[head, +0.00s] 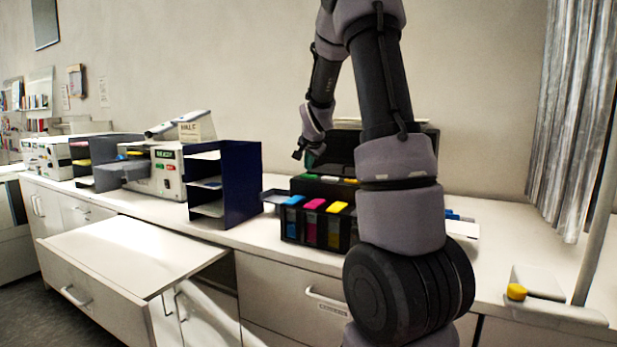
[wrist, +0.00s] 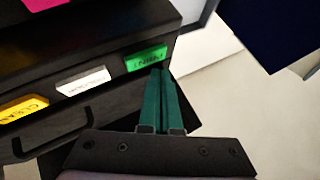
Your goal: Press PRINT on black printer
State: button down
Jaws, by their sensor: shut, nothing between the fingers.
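The black printer (head: 310,187) stands on the counter, partly behind my arm. Its dark front carries a row of buttons. In the wrist view a green button (wrist: 146,59), a white button (wrist: 83,82) and a yellow button (wrist: 22,108) sit along the edge of the black body (wrist: 110,40). The green one bears lettering that is hard to read, as does the white one. My gripper (head: 298,154) is shut and empty above the printer's left part. In the wrist view its green fingertips (wrist: 161,72) lie together just below the green button; I cannot tell whether they touch it.
Cyan, magenta and yellow cartridges (head: 314,204) sit in front of the printer. A dark blue shelf unit (head: 240,190) and a pale machine (head: 167,172) stand to the left. An open drawer (head: 135,255) juts out at lower left. A yellow knob (head: 516,292) is at right.

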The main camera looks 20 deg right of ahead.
jog(key=shift+f, duration=0.1)
dwell(0.5)
jog(key=shift+f, duration=0.3)
